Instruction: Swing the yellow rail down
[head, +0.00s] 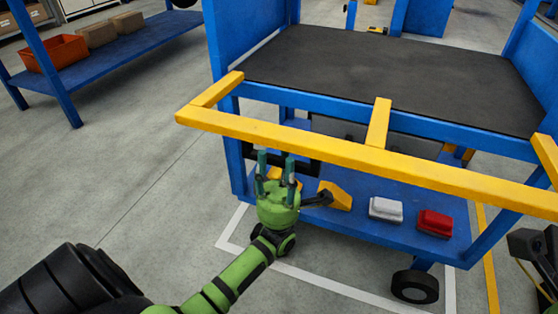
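The yellow rail (300,143) runs along the near side of the blue cart (480,143). It stands out toward me on short yellow arms, at about the height of the dark deck, and its right end runs out of the picture. My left gripper (276,162) is just below and in front of the rail's left part in the picture, with its fingers pointing up. Its two fingers are apart and nothing shows between them. I cannot tell whether it touches the rail. My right gripper's fingers are not visible.
The cart's lower shelf holds a white box (386,209), a red box (435,223) and a yellow wedge-shaped thing (336,196). A blue rack (135,42) with an orange bin (56,53) stands at the far left. Floor between them is clear.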

